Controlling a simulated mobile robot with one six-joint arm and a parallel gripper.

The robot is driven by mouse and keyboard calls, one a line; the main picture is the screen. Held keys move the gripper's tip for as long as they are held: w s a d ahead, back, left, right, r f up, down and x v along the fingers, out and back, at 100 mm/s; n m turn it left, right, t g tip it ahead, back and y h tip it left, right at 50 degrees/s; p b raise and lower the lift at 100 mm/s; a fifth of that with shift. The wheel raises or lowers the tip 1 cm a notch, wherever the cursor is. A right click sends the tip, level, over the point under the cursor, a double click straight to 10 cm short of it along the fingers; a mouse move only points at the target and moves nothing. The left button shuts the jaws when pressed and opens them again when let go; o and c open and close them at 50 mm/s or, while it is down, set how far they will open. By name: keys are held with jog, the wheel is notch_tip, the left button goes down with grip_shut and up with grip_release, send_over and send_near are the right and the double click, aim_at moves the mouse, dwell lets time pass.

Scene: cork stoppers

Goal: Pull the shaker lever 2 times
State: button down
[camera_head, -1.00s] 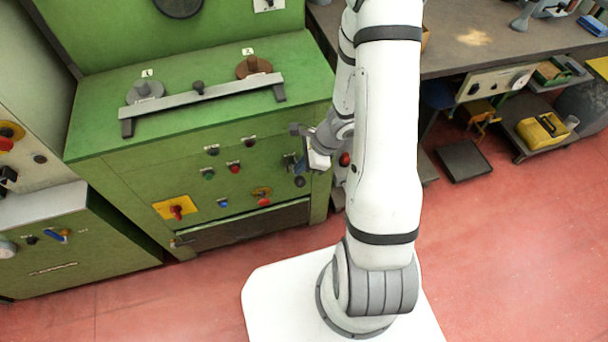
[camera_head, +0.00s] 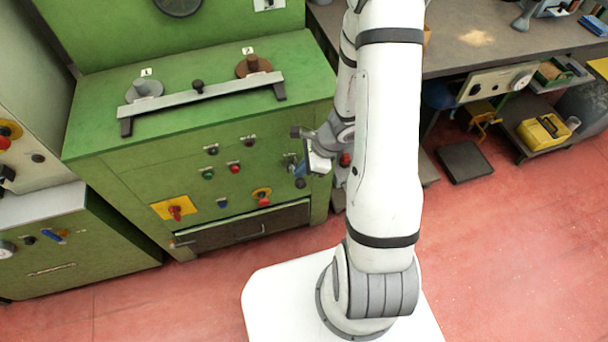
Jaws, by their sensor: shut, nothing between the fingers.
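A green machine cabinet (camera_head: 140,187) stands left of my arm. On the right of its front panel, a small metal fitting (camera_head: 289,160) with a dark ball knob (camera_head: 300,183) just below it looks like the shaker lever; I cannot read any label for it. My gripper (camera_head: 301,168) is shut and empty right beside this fitting, with bluish fingertips close above the knob. I cannot tell whether the fingers touch the lever. My arm hides the area right of the gripper.
The panel also carries several buttons, a red switch on a yellow plate (camera_head: 174,209) and another red-yellow knob (camera_head: 262,197). A workbench (camera_head: 480,40) stands right. The red floor (camera_head: 500,250) is clear at front right.

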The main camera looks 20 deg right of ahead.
jog(key=s+f+b, duration=0.4)
jog(key=f+b, duration=0.3)
jog(key=b, duration=0.2)
dwell(7.1)
